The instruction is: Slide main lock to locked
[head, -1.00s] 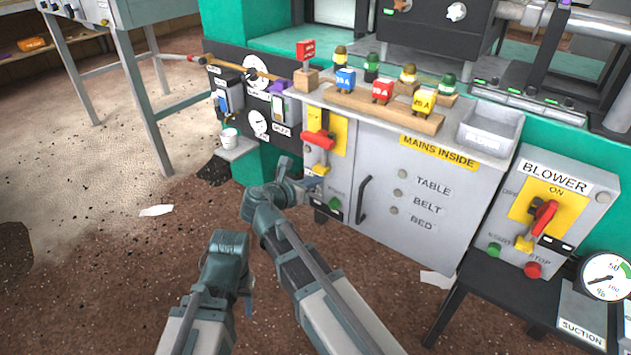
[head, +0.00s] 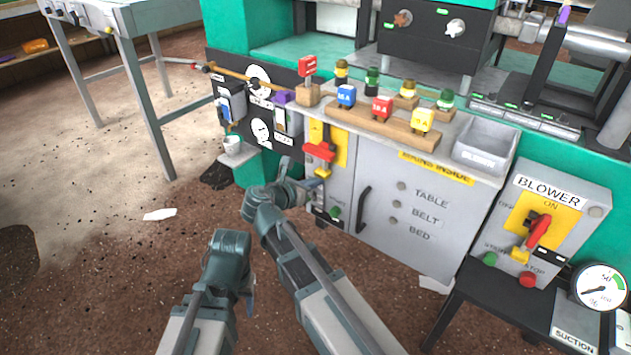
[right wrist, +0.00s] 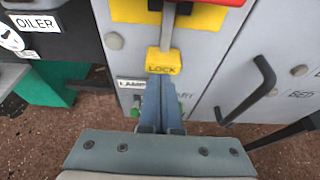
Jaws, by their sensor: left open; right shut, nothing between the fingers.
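The main switch has a red handle (head: 320,151) on a yellow plate (head: 341,146), at the left end of the grey cabinet front. The main lock, a yellow block marked LOCK (right wrist: 163,65), sits on a grey bar just below the handle; in the head view it is a small yellow patch (head: 322,172). My right gripper (right wrist: 161,79) is shut and empty, its blue fingertips at the block's lower edge; I cannot tell whether they touch. The right gripper (head: 313,184) also shows in the head view, partly hidden. My left gripper (head: 248,298) is open, low at left, away from the cabinet.
A cabinet door handle (right wrist: 250,90) stands out right of my right gripper. Green buttons (right wrist: 136,108) lie below the lock. The blower box (head: 560,215) has its own red lever and yellow block. Coloured plugs stand on a wooden rack (head: 385,125). Floor at left is open.

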